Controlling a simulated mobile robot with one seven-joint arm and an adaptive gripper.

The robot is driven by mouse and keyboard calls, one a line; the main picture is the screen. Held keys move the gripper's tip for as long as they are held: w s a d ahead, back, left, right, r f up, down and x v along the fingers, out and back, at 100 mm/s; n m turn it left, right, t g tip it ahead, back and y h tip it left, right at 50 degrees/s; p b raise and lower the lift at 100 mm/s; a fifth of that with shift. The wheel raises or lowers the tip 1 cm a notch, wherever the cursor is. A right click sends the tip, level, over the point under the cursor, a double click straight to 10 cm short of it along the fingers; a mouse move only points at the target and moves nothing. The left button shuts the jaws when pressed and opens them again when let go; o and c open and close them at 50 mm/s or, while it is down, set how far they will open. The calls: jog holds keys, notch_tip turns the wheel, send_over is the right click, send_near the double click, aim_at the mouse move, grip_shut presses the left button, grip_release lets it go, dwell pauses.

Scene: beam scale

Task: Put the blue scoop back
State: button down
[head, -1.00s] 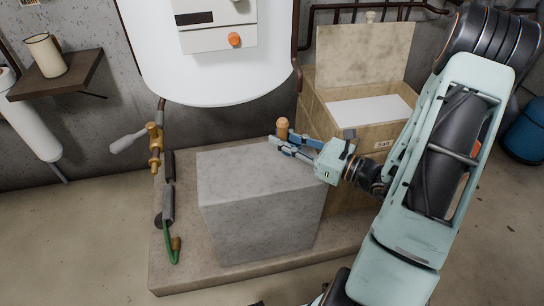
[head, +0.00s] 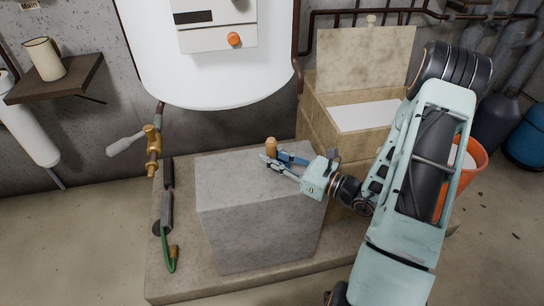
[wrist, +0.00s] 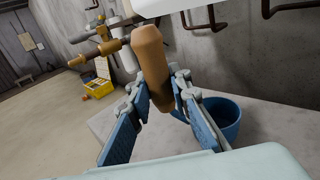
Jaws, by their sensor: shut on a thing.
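The blue scoop has a tan wooden handle (head: 271,146) and a blue cup (wrist: 222,115). My gripper (head: 268,160) is shut on the handle, which stands steeply between the two fingers in the wrist view. The cup is partly hidden behind the right finger there. The scoop is at the back part of the grey block's top (head: 240,170); I cannot tell whether the cup touches it. The open wooden salt box (head: 345,140), with white contents and its lid raised, stands behind and right of my gripper.
A white tank (head: 215,75) hangs above the block. A brass valve (head: 152,145) and pipes are at the left. An orange bucket (head: 472,160) and a blue container (head: 525,135) stand at the right. The front of the block's top is clear.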

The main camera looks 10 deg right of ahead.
jog(key=c, duration=1.8)
grip_release()
jog(key=shift+f, duration=0.1)
jog(key=shift+o, duration=0.2)
jog(key=shift+r, duration=0.3)
jog(key=p+v, duration=0.2)
jog(key=v, duration=1)
